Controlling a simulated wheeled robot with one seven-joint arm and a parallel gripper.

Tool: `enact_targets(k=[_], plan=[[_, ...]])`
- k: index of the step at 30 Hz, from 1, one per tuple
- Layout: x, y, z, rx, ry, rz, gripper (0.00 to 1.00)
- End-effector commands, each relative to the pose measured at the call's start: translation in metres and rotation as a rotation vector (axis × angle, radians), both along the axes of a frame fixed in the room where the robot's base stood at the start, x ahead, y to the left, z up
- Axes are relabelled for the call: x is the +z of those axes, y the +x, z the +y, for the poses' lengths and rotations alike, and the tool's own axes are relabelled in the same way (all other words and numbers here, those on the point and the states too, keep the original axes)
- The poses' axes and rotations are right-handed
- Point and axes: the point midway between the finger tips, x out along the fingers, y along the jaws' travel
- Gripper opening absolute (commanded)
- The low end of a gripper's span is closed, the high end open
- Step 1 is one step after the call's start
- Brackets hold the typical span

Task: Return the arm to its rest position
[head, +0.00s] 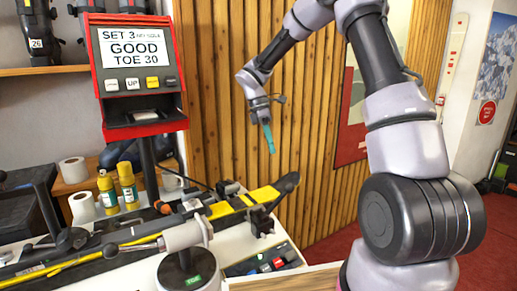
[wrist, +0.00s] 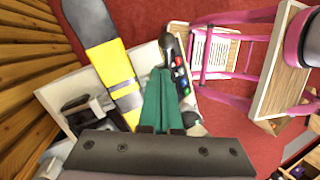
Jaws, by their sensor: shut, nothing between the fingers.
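My gripper (head: 268,137) hangs in the air in the head view, pointing down in front of the slatted wood wall. Its teal fingers are together with nothing between them. The fingers also show in the wrist view (wrist: 162,98), closed and pointing away over the bench. My arm rises at the right of the head view and bends over to the gripper. The gripper is above and apart from the bench and the ski.
A yellow and black ski (head: 245,203) lies clamped on the bench. A red display unit (head: 134,75) reads "GOOD TOE 30". Yellow bottles (head: 128,185) and paper rolls (head: 73,169) stand at the left. A pink-framed stand (wrist: 205,60) is on the red floor.

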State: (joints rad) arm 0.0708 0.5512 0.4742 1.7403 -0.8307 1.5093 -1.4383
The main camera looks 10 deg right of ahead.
Motion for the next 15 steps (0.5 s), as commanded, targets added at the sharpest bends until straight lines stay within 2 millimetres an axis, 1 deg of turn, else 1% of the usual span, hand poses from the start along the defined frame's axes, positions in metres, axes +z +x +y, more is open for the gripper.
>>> enact_targets(k=[5,9,15], plan=[[0.034,-0.017,-0.008,-0.134,-0.015,-0.093,0.00],[0.069,-0.041,-0.017,-0.323,-0.017,-0.205,0.00],[0.112,-0.080,-0.030,-0.617,0.016,-0.360,0.00]])
